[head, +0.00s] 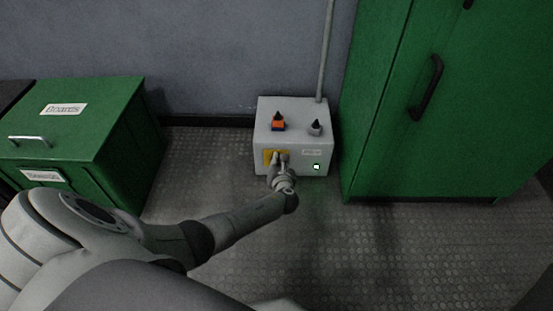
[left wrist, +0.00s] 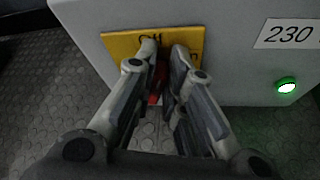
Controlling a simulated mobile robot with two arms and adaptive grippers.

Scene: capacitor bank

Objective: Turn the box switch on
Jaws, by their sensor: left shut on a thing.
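The light grey switch box (head: 293,137) stands on the floor against the wall. Its front carries a yellow plate (head: 268,155) and a lit green lamp (head: 316,167). In the left wrist view, the yellow plate (left wrist: 118,43) has partly covered lettering, and the green lamp (left wrist: 286,86) glows to its right. My left gripper (head: 279,157) is at the yellow plate. In the left wrist view, its fingers (left wrist: 161,62) are shut on a red switch lever (left wrist: 155,82), mostly hidden between them. My right gripper is not in view.
A green cabinet (head: 440,100) stands close at right, a green chest (head: 75,125) at left. A conduit (head: 326,50) rises behind. The patterned floor in front is open.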

